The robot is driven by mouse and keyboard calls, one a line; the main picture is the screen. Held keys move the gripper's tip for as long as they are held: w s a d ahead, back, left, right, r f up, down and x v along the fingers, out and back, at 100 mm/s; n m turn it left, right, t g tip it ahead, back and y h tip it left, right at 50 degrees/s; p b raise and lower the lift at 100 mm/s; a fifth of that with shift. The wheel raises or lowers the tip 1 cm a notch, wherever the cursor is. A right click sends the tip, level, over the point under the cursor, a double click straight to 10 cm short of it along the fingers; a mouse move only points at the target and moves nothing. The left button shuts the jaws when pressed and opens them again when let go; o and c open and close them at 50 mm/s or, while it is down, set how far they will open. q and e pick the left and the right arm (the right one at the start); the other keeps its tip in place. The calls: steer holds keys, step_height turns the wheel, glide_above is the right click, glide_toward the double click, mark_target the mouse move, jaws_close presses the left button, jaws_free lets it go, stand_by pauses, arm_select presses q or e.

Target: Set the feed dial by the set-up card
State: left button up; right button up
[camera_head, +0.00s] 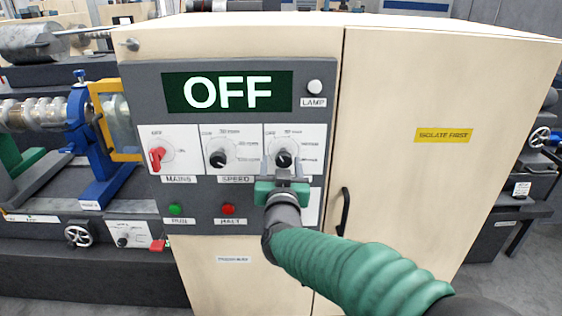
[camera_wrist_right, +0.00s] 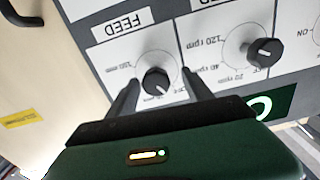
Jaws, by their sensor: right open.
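The feed dial (camera_head: 284,158) is a black round knob on a white plate, at the right of the panel's row of controls. In the right wrist view, the dial (camera_wrist_right: 157,80) sits under a FEED label, with scale marks around it. My right gripper (camera_head: 283,170) is open in front of this plate. In the wrist view its two fingers (camera_wrist_right: 160,77) stand on either side of the knob, with gaps visible. I cannot make out a set-up card; a white plate (camera_head: 313,206) below is partly hidden by my gripper. My left gripper is out of view.
The display (camera_head: 230,91) reads OFF. Left of the feed dial are the speed knob (camera_head: 217,158) and red mains switch (camera_head: 157,158). Green (camera_head: 175,209) and red (camera_head: 228,209) buttons lie below. A black door handle (camera_head: 343,211) stands out to the right of the panel.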

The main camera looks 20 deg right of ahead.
steer(key=shift+w+d, duration=0.25)
steer(key=shift+w, duration=0.2)
steer(key=shift+w+d, duration=0.1)
steer(key=shift+d, duration=0.3)
steer(key=shift+a, duration=0.2)
steer(key=c, duration=0.8)
jaws_close()
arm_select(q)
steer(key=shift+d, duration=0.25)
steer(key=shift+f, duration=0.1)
arm_select(e)
steer(key=shift+f+m, duration=0.1)
steer(key=shift+m, duration=0.2)
steer(key=m+b, duration=0.3)
steer(key=m, duration=0.1)
steer(key=shift+f, duration=0.1)
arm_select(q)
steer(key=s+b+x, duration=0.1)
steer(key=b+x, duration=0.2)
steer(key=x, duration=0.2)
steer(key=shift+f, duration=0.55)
arm_select(e)
steer(key=m, duration=0.5)
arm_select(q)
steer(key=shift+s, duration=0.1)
arm_select(e)
steer(key=shift+m, duration=0.3)
